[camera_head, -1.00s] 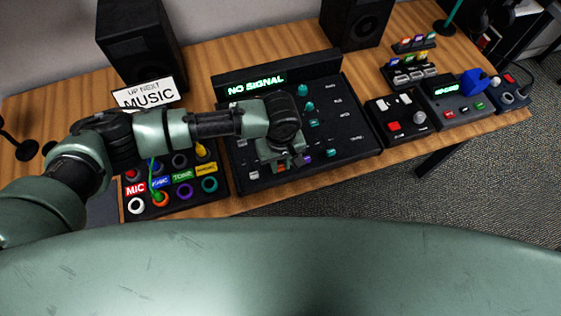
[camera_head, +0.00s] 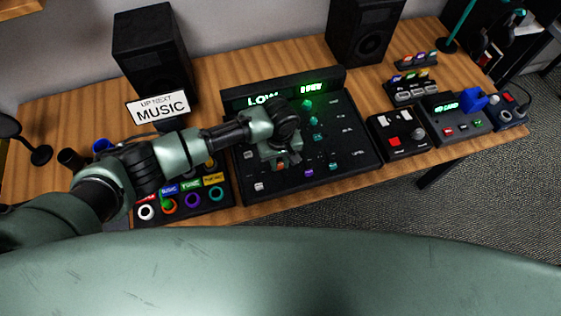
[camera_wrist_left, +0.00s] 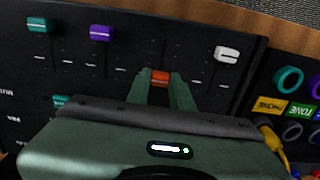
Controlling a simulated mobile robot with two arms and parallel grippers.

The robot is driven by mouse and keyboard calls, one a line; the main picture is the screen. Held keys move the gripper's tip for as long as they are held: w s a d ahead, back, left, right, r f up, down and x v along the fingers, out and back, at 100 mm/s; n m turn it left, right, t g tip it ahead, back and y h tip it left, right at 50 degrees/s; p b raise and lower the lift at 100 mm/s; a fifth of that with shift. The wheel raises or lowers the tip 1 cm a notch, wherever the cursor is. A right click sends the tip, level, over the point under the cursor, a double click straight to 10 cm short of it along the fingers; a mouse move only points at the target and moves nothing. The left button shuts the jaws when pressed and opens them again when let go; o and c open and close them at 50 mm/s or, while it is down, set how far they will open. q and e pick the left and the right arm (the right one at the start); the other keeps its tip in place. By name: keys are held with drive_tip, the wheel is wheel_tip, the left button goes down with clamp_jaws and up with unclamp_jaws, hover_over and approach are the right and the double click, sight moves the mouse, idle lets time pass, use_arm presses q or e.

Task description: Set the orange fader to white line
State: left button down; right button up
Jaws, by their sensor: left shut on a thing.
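The orange fader (camera_wrist_left: 160,77) sits on the black mixer panel (camera_head: 345,150), between the two fingertips of my left gripper (camera_wrist_left: 160,84) in the left wrist view. The gripper is shut on it. In the head view the gripper (camera_head: 281,165) is low over the near part of the panel, and its hand and arm cover part of the mixer. Short pale marks show beside the neighbouring fader tracks. I cannot tell which mark belongs to the orange fader, as the fingers hide part of its track.
A white fader (camera_wrist_left: 227,54), a purple fader (camera_wrist_left: 101,32) and a teal fader (camera_wrist_left: 37,24) stand on neighbouring tracks. A patch box with coloured rings (camera_head: 192,200) lies left of the mixer. A switch box (camera_head: 400,136) stands to its right. Speakers stand behind.

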sight(280, 165)
use_arm(q)
drive_tip(key=c, duration=1.2)
unclamp_jaws()
drive_tip(key=shift+d+r, duration=0.1)
drive_tip(key=shift+c, duration=0.2)
wheel_tip(280, 165, up, 8)
drive_tip(key=shift+f+b, duration=0.1)
drive_tip(key=shift+b, duration=0.3)
drive_tip(key=shift+s+f, duration=0.1)
drive_tip(key=shift+s, duration=0.05)
